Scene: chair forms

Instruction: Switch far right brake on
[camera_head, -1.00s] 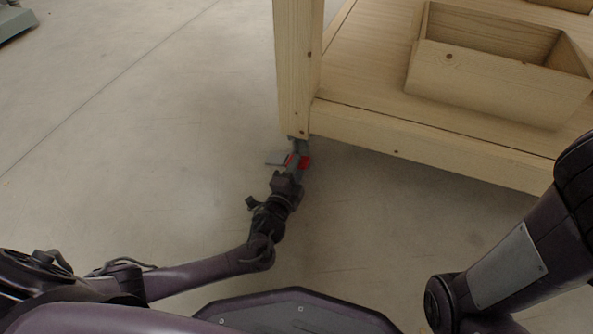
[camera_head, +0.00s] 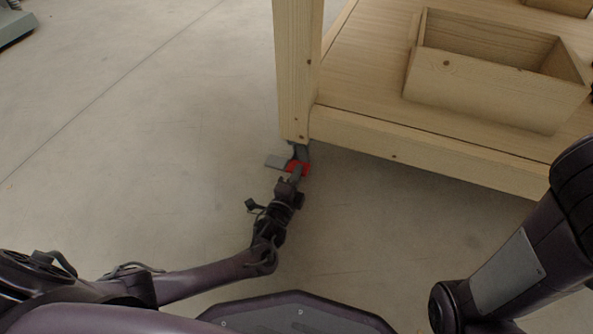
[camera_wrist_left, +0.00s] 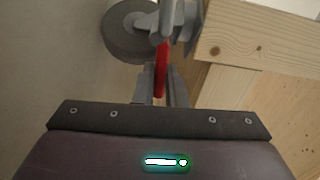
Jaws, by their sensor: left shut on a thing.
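The red brake lever (camera_head: 303,167) is on the caster under the near-left leg of the wooden cart. It also shows in the left wrist view (camera_wrist_left: 161,62) as an upright red strip. My left gripper (camera_head: 295,176) reaches up to it from below. In the left wrist view my two fingers (camera_wrist_left: 161,88) stand on either side of the lever's lower end and are shut on it. The grey caster wheel (camera_wrist_left: 128,32) is left of the lever. The fingers partly hide the caster in the head view. My right gripper is out of view.
The cart's wooden leg (camera_head: 297,70) rises just above the caster. A low shelf (camera_head: 370,110) holding an open wooden box (camera_head: 480,80) extends to the right.

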